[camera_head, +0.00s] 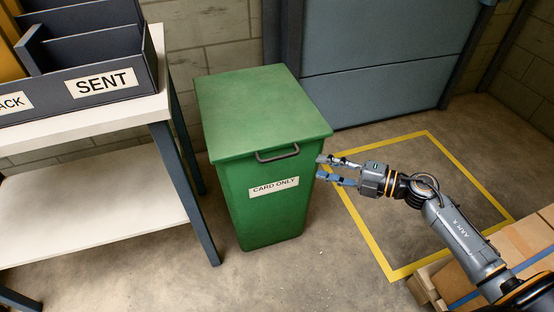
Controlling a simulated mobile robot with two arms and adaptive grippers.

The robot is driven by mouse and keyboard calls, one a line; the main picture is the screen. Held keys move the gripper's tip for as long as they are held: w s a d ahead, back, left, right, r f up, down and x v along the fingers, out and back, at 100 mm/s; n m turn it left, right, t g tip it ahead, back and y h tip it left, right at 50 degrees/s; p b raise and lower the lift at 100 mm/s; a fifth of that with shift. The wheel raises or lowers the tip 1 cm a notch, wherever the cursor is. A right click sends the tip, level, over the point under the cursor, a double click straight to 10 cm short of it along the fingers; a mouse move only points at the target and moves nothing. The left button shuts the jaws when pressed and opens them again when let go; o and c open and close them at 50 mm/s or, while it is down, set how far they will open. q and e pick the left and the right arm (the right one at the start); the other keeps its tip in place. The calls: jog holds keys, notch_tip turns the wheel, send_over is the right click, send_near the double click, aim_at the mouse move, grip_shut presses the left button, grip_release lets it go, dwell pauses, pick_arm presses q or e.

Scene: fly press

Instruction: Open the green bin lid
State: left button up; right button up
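The green bin (262,208) stands upright on the floor in the middle of the view, with a "CARD ONLY" label on its front. Its green lid (258,108) is closed. A dark handle (278,154) is on the lid's front edge. My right gripper (320,167) comes in from the right and is open, its fingers pointing left. It is just right of the bin's front right corner, below the lid's edge level. I cannot tell whether a fingertip touches the bin. The handle is to the left of the fingers, apart from them. My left gripper is not in view.
A yellow floor outline (385,262) lies to the right. Cardboard boxes (520,243) sit at the lower right. A blue-grey door panel (390,65) is behind.

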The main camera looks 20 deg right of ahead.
aim_at(282, 157)
jog(key=b+x, duration=0.1)
jog(key=x, duration=1.1)
jog(key=shift+w, duration=0.1)
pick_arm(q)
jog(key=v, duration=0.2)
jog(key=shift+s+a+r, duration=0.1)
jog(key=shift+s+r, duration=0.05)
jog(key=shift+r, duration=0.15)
pick_arm(e)
jog(key=shift+w+a, duration=0.25)
jog(key=shift+a, duration=0.05)
jog(key=shift+f, duration=0.1)
grip_shut()
